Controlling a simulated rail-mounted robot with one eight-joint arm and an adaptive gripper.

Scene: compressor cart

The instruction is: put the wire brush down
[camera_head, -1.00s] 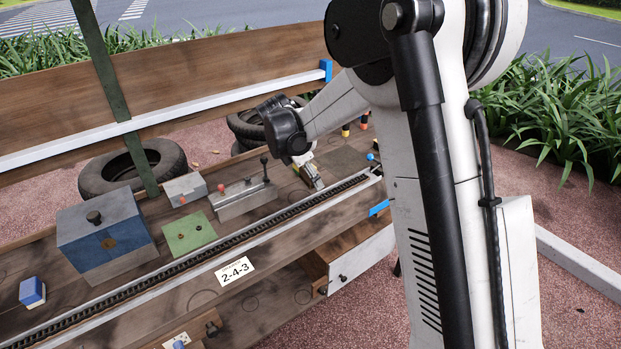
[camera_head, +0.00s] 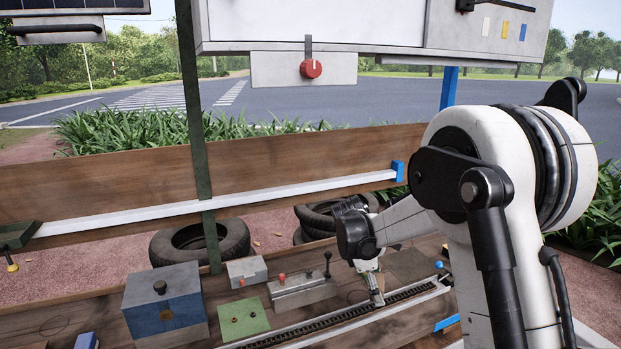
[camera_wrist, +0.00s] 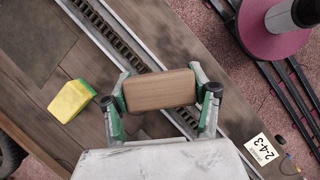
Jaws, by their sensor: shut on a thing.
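The wire brush (camera_wrist: 160,90) shows in the wrist view as a brown wooden block. My gripper (camera_wrist: 162,92) has its two green-and-grey fingers closed on the block's short ends. The block's underside and any bristles are hidden. The block is seen over the dark chain track and the wooden bench top; I cannot tell whether it touches them. In the head view my gripper (camera_head: 375,290) is low over the bench by the track, and the brush cannot be made out there.
A yellow-green sponge (camera_wrist: 71,101) lies on the bench left of my gripper. The chain track (camera_head: 385,303) runs along the bench. A grey lever box (camera_head: 303,291), a green plate (camera_head: 244,317) and a blue-grey box (camera_head: 163,303) stand to the left. Bare wood shows beside the sponge.

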